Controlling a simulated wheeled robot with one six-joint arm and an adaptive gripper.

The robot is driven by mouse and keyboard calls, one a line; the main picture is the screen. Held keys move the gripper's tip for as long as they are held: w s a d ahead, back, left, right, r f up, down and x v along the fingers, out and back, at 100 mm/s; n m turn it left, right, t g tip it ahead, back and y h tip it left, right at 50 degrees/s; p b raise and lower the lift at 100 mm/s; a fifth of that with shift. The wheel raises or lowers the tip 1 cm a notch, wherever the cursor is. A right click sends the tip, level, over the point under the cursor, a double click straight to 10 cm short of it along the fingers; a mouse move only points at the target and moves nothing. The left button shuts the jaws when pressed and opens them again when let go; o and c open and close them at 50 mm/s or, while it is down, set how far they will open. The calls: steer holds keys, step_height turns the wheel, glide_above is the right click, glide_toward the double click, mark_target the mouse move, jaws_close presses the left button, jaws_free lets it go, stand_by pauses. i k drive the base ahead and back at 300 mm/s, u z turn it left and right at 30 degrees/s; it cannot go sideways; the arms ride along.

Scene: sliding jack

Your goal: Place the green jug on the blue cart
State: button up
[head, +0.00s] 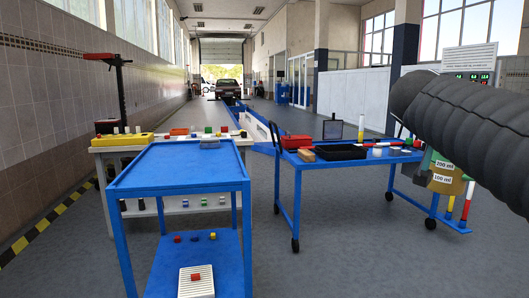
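The green jug (446,178) shows at the right, partly hidden behind my black arm. Its labels read 200 ml and 100 ml. It overlaps the right end of a wheeled blue cart (352,166) in the picture; I cannot tell whether it is held or rests on something. A second blue cart (178,172) stands nearer, at the left, its raised-rim top almost bare. My arm comes in from the right edge; my gripper's fingers are hidden, so their state does not show.
A grey object (210,144) sits at the near cart's far edge. Its lower shelf holds small coloured pieces and a white ribbed block (196,282). The right cart carries a red box (296,142) and a black tray (341,152). Grey floor lies open between the carts.

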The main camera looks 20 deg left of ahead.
mark_target(193, 159)
steer(key=i, duration=2.75)
steer(key=u, duration=2.85)
steer(key=i, duration=0.5)
